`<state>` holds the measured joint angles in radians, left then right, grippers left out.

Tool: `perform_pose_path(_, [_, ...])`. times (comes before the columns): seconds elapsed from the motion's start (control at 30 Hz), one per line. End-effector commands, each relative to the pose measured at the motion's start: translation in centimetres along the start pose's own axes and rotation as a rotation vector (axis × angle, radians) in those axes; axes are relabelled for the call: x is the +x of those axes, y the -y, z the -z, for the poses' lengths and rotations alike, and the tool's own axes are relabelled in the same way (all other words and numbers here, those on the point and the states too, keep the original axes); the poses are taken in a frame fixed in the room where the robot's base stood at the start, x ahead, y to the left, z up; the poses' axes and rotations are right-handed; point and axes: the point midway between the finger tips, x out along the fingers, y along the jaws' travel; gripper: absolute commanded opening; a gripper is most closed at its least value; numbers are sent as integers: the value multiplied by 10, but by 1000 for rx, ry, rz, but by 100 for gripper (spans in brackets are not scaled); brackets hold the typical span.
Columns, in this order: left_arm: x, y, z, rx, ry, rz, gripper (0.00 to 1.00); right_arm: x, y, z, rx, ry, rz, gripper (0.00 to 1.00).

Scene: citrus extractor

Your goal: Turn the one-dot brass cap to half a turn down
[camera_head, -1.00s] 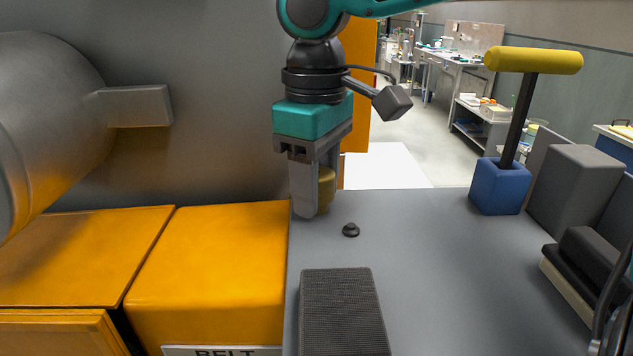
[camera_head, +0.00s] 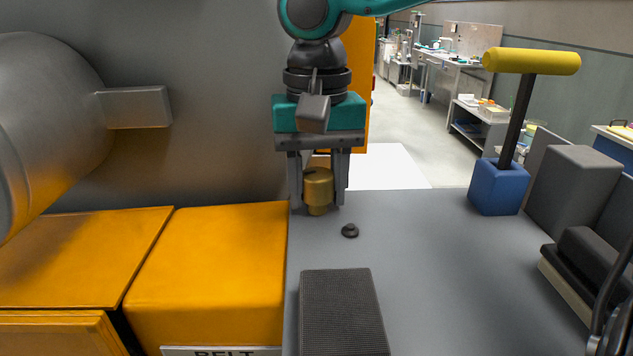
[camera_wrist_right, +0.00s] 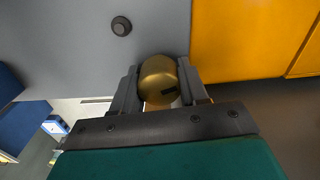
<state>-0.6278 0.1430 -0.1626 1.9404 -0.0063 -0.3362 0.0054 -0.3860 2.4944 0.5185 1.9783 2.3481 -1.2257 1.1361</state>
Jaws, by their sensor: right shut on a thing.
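The brass cap (camera_head: 318,188) stands at the back left edge of the grey top, with a narrower brass part below it. My right gripper (camera_head: 318,200) points straight down and is shut on the cap, one finger on its left and one on its right. In the right wrist view the cap (camera_wrist_right: 158,75) sits between the two fingers (camera_wrist_right: 158,88) and shows a dark mark on its face. I cannot make out dots on it. My left gripper is not in view.
A small dark knob (camera_head: 350,230) sits just in front of the cap. A dark textured pad (camera_head: 342,315) lies nearer. A blue block with a yellow T-handle (camera_head: 532,61) and grey blocks (camera_head: 575,190) stand at right. Orange housings (camera_head: 210,270) are at left.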

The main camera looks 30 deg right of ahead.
Motion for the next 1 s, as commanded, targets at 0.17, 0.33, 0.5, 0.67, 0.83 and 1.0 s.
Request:
perform_pose_path(0.17, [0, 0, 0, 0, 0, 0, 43, -2, 0, 2, 136, -9, 4, 13])
perform_pose_path(0.33, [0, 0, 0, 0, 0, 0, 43, -2, 0, 2, 233, -9, 4, 13])
perform_pose_path(0.5, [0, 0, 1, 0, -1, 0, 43, -2, -1, 2, 296, -9, 4, 13])
perform_pose_path(0.67, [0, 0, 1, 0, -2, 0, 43, -3, -1, 2, 325, -9, 4, 13])
perform_pose_path(0.83, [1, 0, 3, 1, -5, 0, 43, -3, -1, 2, 336, -10, 5, 13])
perform_pose_path(1.0, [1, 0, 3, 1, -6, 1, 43, -3, -1, 3, 335, -10, 5, 13])
